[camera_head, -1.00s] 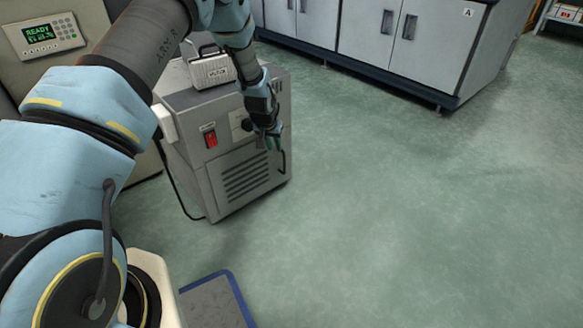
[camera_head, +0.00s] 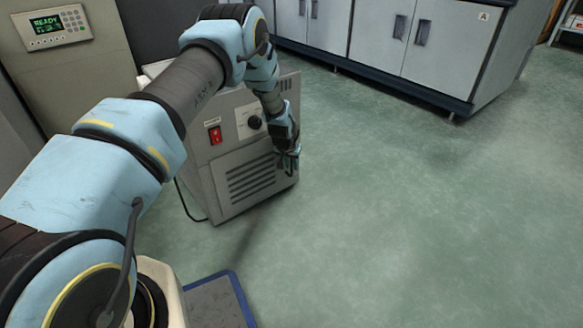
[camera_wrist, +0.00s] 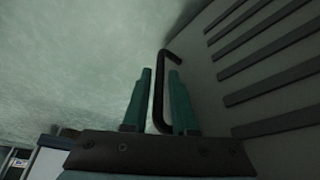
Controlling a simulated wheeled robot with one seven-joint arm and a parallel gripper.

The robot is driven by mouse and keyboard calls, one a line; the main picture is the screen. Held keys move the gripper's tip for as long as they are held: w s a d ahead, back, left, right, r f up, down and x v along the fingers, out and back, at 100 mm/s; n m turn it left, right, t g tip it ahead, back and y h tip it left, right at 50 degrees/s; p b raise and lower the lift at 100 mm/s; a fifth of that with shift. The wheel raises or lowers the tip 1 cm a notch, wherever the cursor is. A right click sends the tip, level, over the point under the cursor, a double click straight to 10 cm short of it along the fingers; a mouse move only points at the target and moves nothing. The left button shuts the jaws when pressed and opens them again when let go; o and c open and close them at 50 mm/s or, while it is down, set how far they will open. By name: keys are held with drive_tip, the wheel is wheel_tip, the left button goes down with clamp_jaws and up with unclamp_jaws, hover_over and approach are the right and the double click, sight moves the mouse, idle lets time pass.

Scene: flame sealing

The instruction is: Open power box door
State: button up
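The power box (camera_head: 207,178) is a grey cabinet on the floor with a red switch and a black knob. Its lower front is the door, with several dark louvre slots (camera_head: 250,178); it looks closed. The dark bent bar handle (camera_wrist: 158,95) stands at the door's right side in the head view, mostly hidden there by my gripper (camera_head: 290,167). In the wrist view, the teal fingers of my gripper (camera_wrist: 160,85) are open on either side of the handle. The bar lies between them, with gaps visible, so they are not clamped on it.
The green floor (camera_head: 400,220) to the right of the box is clear. Pale cabinets (camera_head: 400,45) stand behind. A control panel reading READY (camera_head: 50,25) is at the upper left. A blue-edged grey mat or platform (camera_head: 215,300) lies at the bottom.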

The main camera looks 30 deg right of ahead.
clamp_jaws()
idle(1.5)
